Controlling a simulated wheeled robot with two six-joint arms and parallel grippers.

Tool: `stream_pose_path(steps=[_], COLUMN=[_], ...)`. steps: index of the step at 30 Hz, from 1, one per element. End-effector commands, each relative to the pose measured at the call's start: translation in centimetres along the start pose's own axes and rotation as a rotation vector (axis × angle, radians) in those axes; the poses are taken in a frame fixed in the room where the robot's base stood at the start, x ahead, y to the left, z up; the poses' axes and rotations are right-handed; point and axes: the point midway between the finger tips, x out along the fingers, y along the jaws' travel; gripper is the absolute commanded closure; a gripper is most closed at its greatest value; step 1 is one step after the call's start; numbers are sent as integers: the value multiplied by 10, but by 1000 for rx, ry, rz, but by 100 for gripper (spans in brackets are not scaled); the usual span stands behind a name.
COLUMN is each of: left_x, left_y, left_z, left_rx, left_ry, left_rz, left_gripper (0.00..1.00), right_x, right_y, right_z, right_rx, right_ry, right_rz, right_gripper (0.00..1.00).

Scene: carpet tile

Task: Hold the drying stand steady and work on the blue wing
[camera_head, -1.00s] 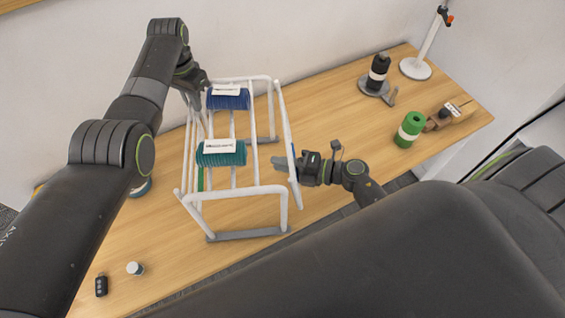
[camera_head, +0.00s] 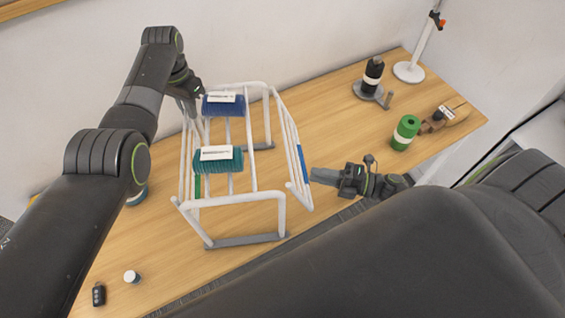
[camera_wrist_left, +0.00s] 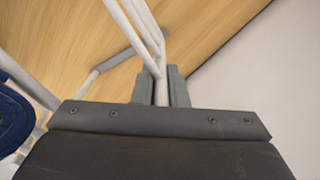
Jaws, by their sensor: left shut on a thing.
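The drying stand (camera_head: 282,215) is a white tube frame standing on the table. Its right-hand wing (camera_head: 293,137) carries a blue band (camera_head: 303,162) and leans outward from the body. My left gripper (camera_head: 189,108) is at the stand's far left side. In the left wrist view my left gripper (camera_wrist_left: 161,88) is shut on a white tube of the stand. My right gripper (camera_head: 313,176) is just right of the blue-banded wing, apparently a little apart from it. Its fingertips are too small to tell open or shut.
A blue cloth (camera_head: 222,107) and a teal cloth (camera_head: 218,164), both with white labels, hang on the stand.

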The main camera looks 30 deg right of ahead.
Motion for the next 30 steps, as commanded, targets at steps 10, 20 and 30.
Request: stream_pose_path(steps=[10,20,30], left_x=[0,0,0], left_y=[0,0,0], left_z=[0,0,0], left_rx=[0,0,0], left_ry=[0,0,0], left_rz=[-1,0,0], left_gripper=[100,100,100], right_x=[10,76,106], right_y=[2,4,3], right_z=[8,11,12], right_rx=[5,5,5], right_ry=[-45,-46,-47], right_rz=[25,25,21], right_gripper=[77,77,77])
